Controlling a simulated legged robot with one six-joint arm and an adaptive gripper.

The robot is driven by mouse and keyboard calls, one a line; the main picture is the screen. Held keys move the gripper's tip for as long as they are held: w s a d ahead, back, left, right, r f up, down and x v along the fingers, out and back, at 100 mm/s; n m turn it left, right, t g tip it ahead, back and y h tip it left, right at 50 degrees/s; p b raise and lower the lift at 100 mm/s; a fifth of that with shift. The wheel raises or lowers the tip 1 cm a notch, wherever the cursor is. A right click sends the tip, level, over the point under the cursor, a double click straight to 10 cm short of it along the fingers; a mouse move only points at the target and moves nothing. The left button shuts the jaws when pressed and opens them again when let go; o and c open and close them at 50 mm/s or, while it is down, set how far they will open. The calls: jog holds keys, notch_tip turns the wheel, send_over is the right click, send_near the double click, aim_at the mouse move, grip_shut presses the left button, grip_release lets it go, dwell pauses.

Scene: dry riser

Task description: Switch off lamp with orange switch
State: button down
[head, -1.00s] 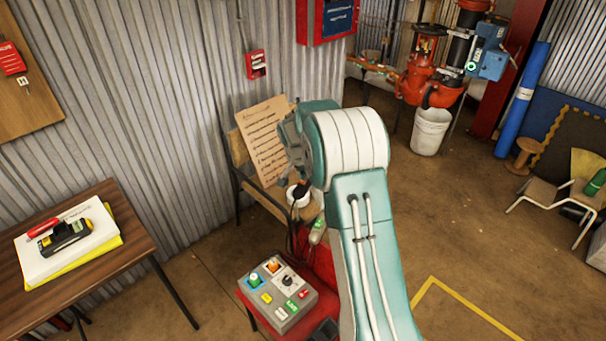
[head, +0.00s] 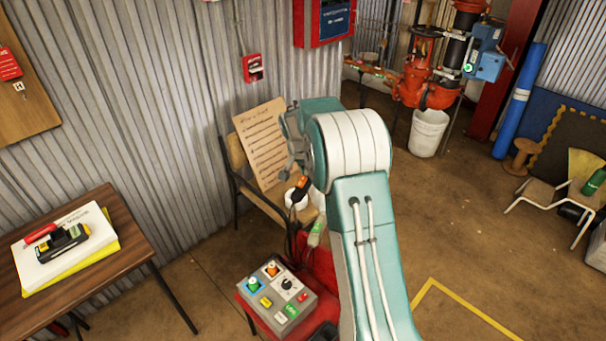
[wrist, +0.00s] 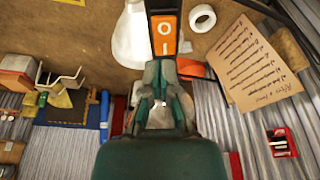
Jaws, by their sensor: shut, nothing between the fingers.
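The orange switch (wrist: 165,36) is a rocker marked "O" and "I" in a black housing. It fills the top middle of the wrist view, just beyond my fingertips. In the head view the switch (head: 301,187) shows small, just below my gripper (head: 296,168), with dark cable beneath. My gripper (wrist: 164,70) is shut and empty, with its tips close to the rocker's "I" end. I cannot tell whether they touch. A similar switch with a green part (head: 315,235) is lower down. I cannot make out which thing is the lamp.
A grey control box (head: 277,298) with buttons and small lights stands below my arm. A table (head: 150,240) is left. Open floor lies right.

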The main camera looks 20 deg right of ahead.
jog(key=s+a+r, duration=0.4)
jog(key=a+r, duration=0.1)
jog(key=r, duration=0.5)
jog(key=shift+r, duration=0.15)
jog(key=s+a+r+n+t, duration=0.1)
jog(key=s+a+r+n, duration=0.15)
jog(key=s+r, duration=0.4)
jog(key=s+a+r+n+t, duration=0.1)
jog(key=s+a+r+n, duration=0.15)
jog(key=s, duration=0.65)
jog(key=s+a+n+y, duration=0.1)
jog(key=s+a+n, duration=0.1)
jog(key=s, duration=0.7)
jog(key=s+a+f+n+t+y, duration=0.1)
jog(key=s+a+n, duration=0.1)
jog(key=s, duration=0.7)
jog(key=shift+s+a+n+t, duration=0.2)
jog(key=shift+a+n+t, duration=0.1)
jog(key=shift+a, duration=0.05)
